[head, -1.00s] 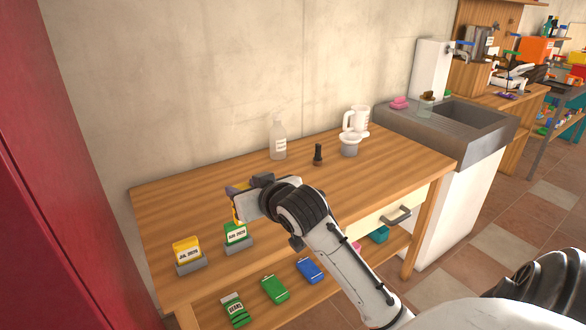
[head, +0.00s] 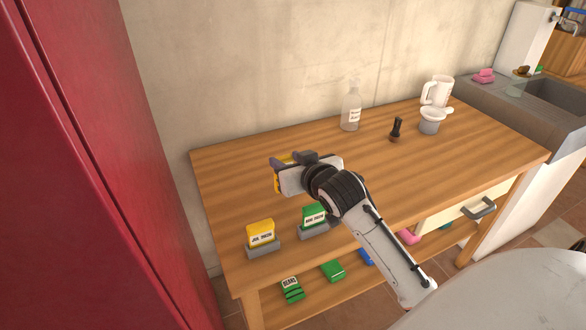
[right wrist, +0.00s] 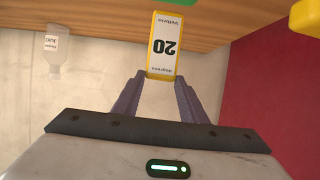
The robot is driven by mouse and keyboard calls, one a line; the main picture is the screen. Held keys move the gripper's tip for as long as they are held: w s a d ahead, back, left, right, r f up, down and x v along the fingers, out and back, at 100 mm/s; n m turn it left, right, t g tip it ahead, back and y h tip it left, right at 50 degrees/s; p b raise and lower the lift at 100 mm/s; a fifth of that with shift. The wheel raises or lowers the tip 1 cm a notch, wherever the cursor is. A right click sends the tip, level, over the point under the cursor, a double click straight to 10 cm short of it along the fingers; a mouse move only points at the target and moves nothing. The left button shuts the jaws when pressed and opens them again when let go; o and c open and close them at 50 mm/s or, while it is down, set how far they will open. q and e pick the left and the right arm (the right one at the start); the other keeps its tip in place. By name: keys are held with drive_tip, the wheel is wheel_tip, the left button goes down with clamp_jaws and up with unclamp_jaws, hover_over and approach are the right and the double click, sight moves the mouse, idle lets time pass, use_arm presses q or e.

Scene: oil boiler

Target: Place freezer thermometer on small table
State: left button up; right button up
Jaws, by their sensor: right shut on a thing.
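The gripper is over the left part of a wooden table (head: 232,190). The wood also shows at the top of the right wrist view (right wrist: 90,18). I cannot tell whether the thermometer touches it, nor whether this is the small table. My left gripper is not in view.
A yellow packet (head: 261,233) and a green packet (head: 314,214) stand in grey holders at the front edge. A red cabinet (head: 90,170) is at left.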

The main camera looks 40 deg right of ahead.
drive_tip(key=shift+f, duration=1.6)
drive_tip(key=shift+f, duration=0.15)
drive_tip(key=o, duration=1.4)
drive_tip(key=shift+c, duration=0.2)
drive_tip(key=v, duration=1.2)
